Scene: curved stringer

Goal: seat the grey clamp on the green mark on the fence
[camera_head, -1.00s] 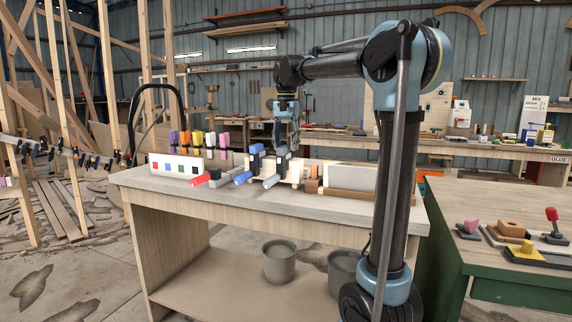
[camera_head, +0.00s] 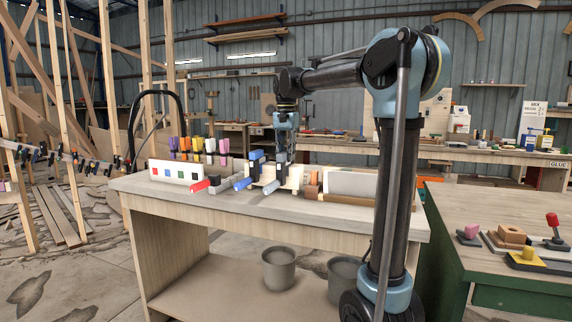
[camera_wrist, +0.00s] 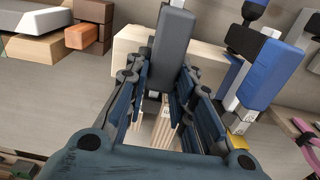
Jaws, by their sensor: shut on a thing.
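My gripper (camera_head: 284,140) is shut on the grey clamp (camera_wrist: 172,50) above the middle of the bench. In the wrist view the clamp's grey bar stands out between the fingers (camera_wrist: 165,95), in front of a pale wood piece (camera_wrist: 130,42). I cannot tell whether the clamp touches that wood. In the head view the clamp (camera_head: 279,158) is small, close to the blue clamp (camera_head: 255,163). A pale board (camera_head: 174,164) at the bench's left carries several coloured squares, including a green mark (camera_head: 180,174). I cannot tell whether this board is the fence.
The blue clamp stands close right of my gripper in the wrist view (camera_wrist: 268,75). Orange and brown blocks (camera_wrist: 82,37) lie at the upper left. Several coloured clamps (camera_head: 198,146) stand behind the marked board. The bench's front strip (camera_head: 265,205) is mostly clear.

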